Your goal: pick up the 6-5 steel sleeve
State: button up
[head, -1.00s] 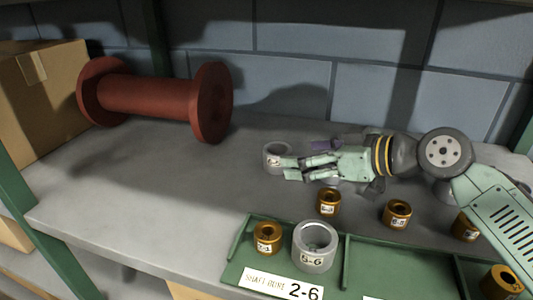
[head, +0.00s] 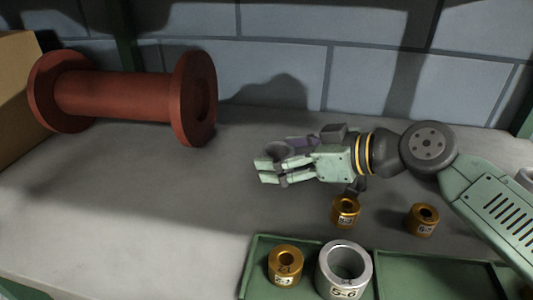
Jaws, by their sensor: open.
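My gripper (head: 266,170) is low over the shelf, pointing left, with its jaws open. A larger-looking steel sleeve (head: 344,268), labelled 5-6, stands upright in the green tray (head: 430,267) at the front.
A brass sleeve (head: 285,268) stands in the tray beside the 5-6 sleeve. Two brass sleeves (head: 346,211) (head: 423,220) stand on the shelf behind the tray. A grey ring-like part (head: 525,178) shows at the right edge. A red spool (head: 125,97) lies at the back left. The left shelf surface is clear.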

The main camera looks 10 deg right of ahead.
jog(key=shift+s, duration=0.1)
jog(key=shift+c, duration=0.5)
jog(key=c, duration=1.6)
grip_shut()
jog(key=shift+r, duration=0.2)
